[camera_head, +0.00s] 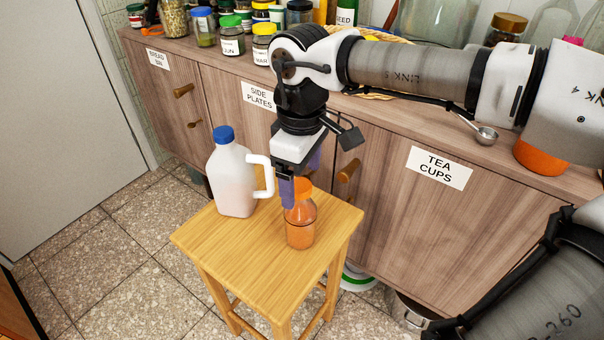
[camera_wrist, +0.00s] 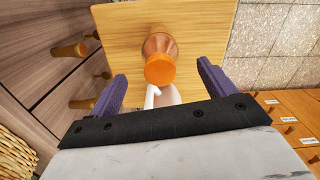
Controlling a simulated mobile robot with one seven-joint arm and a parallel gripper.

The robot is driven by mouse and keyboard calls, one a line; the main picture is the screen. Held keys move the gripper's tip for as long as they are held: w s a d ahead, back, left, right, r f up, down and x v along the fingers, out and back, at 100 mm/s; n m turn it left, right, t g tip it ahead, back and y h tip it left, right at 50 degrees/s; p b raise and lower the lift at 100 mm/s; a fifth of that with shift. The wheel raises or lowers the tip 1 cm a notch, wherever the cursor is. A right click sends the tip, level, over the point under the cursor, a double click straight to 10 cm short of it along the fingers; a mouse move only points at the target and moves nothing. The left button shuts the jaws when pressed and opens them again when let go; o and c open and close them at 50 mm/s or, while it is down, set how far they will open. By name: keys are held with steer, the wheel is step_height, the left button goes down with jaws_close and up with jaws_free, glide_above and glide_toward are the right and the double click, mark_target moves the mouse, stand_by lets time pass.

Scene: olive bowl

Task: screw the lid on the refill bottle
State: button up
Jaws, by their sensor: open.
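A clear bottle with orange contents (camera_head: 300,232) stands upright on the wooden stool. Its orange lid (camera_wrist: 160,71) sits on its top; how tightly it sits cannot be seen. My gripper (camera_head: 301,178) points down over this bottle. Its purple fingers are open, one on each side of the lid and apart from it in the wrist view (camera_wrist: 162,72). In the head view the near finger hides part of the lid. A white jug (camera_head: 232,180) with a blue cap (camera_head: 224,134) stands left of the bottle, its handle turned toward it.
The stool (camera_head: 215,248) has bare top at its front and left. A wooden cabinet (camera_head: 390,215) with knobs stands close behind it. Several jars (camera_head: 232,38) crowd the counter, where a metal measuring spoon (camera_head: 486,135) lies near the edge. Tiled floor lies open at left.

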mark_target(302, 186)
steer(key=shift+d+r+p, duration=0.1)
steer(key=shift+r+p, duration=1.25)
steer(key=shift+r, duration=1.15)
steer(key=shift+s+f, duration=0.1)
